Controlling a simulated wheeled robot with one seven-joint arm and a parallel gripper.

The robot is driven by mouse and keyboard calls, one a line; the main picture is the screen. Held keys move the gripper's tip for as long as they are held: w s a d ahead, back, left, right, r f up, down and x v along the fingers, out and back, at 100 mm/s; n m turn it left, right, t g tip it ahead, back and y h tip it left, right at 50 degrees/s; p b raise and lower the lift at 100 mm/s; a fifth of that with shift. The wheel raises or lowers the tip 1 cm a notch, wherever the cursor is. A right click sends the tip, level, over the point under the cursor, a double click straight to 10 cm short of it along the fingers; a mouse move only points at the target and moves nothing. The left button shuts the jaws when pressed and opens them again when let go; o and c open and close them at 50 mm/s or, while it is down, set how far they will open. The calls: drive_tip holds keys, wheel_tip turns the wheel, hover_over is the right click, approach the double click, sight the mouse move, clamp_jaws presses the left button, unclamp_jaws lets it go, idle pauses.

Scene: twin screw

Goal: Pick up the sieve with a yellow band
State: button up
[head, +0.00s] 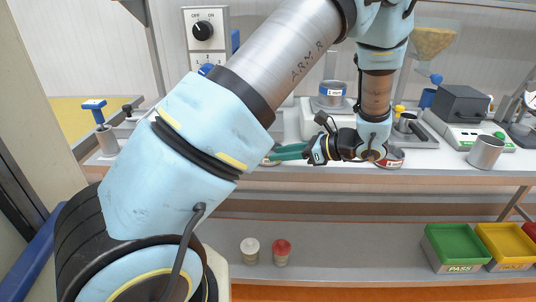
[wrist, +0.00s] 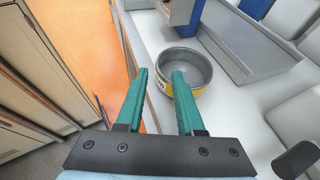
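The sieve with a yellow band (wrist: 186,68) is a round grey metal pan, open side up, on the white bench top in the wrist view. My gripper (wrist: 160,72) has two green fingers, apart with nothing visible between them. The right fingertip overlaps the sieve's near left side in the picture; the left fingertip is left of it, over the bench edge. I cannot tell whether a finger touches the sieve. In the head view my gripper (head: 270,156) points left just above the bench front, and the sieve is mostly hidden there.
A red-banded pan (head: 395,158) sits right of my wrist on the bench. A blue-labelled pan (head: 332,94) stands on a device behind. A metal cup (head: 485,152) is at the right. In the wrist view, a grey tray (wrist: 245,45) lies close beyond the sieve.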

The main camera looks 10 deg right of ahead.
sight(268, 153)
drive_tip(key=p+x, duration=0.1)
drive_tip(key=x, duration=0.3)
drive_tip(key=shift+s+a, duration=0.1)
drive_tip(key=shift+c, duration=0.4)
clamp_jaws()
drive_tip(key=shift+f, duration=0.1)
idle(0.8)
